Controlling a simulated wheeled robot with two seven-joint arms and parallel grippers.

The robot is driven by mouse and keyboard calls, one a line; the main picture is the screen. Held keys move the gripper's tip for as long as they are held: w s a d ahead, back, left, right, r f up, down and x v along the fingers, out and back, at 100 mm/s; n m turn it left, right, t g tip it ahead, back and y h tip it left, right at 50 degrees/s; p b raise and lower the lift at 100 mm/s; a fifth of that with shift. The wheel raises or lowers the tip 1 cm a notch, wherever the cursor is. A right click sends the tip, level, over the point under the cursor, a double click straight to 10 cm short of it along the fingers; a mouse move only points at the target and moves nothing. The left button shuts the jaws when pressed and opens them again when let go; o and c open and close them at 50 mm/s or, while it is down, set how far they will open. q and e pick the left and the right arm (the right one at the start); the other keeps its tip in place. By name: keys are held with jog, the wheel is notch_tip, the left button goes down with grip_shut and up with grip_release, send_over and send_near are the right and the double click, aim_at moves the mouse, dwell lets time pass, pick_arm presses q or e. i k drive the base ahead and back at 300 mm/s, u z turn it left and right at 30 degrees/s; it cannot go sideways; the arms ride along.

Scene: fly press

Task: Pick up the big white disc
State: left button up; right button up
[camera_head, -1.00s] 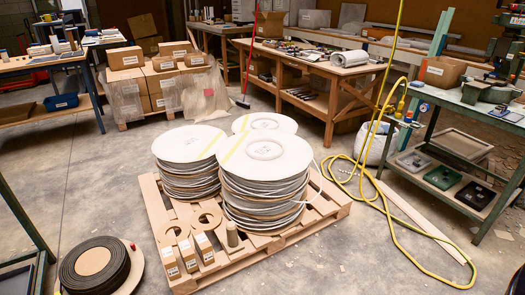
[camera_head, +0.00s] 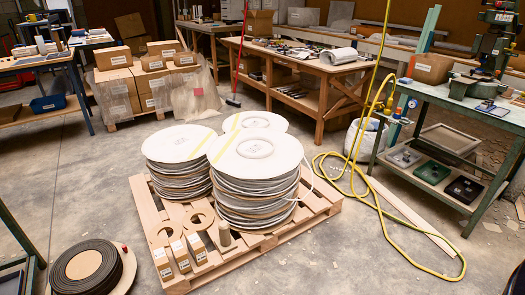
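Big white discs lie in stacks on a wooden pallet (camera_head: 290,232) in the middle of the floor. The front right stack is topped by a big white disc (camera_head: 276,168) with a raised ring in its middle and a yellow stripe at its left. A left stack (camera_head: 180,143) and a back stack (camera_head: 255,121) stand close beside it. The edges of the stacked discs are uneven. Neither of my grippers is in view.
Small boxes (camera_head: 180,257), cardboard rings (camera_head: 199,217) and a short brown cylinder (camera_head: 225,234) sit on the pallet's front left. A black coil (camera_head: 87,268) lies front left. A yellow hose (camera_head: 380,220) trails at right beside a green workbench (camera_head: 470,106).

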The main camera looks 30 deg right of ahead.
aim_at(249, 153)
jog(key=z, duration=2.05)
jog(key=i, duration=2.5)
jog(key=u, duration=3.1)
jog(key=i, duration=1)
